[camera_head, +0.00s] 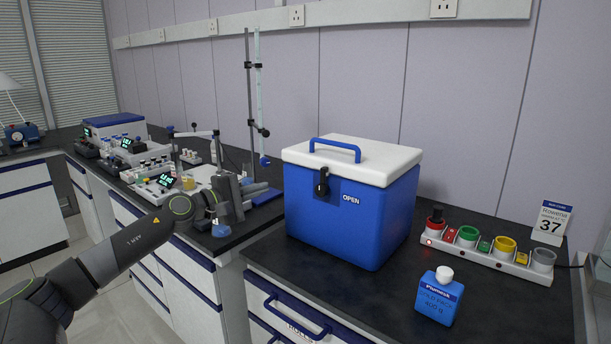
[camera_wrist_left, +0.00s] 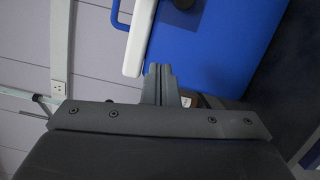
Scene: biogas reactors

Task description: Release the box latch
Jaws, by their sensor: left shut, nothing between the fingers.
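The box (camera_head: 350,220) is a blue cool box on the dark bench, with a white lid (camera_head: 353,158) and a blue top handle (camera_head: 335,148). The lid is down. A black latch (camera_head: 322,182) sits on its front just under the lid edge, left of the word OPEN. My left gripper (camera_head: 243,190) is left of the box, apart from the latch. In the left wrist view its fingers (camera_wrist_left: 160,84) are together and empty. That view also shows the blue box side (camera_wrist_left: 220,50), the white lid edge (camera_wrist_left: 139,40) and part of the dark latch (camera_wrist_left: 183,4). My right gripper is not in view.
A blue bottle (camera_head: 439,296) stands in front of the box, to the right. A lab stand (camera_head: 250,100) and instruments stand behind my left arm. A drawer handle (camera_head: 296,319) juts out below.

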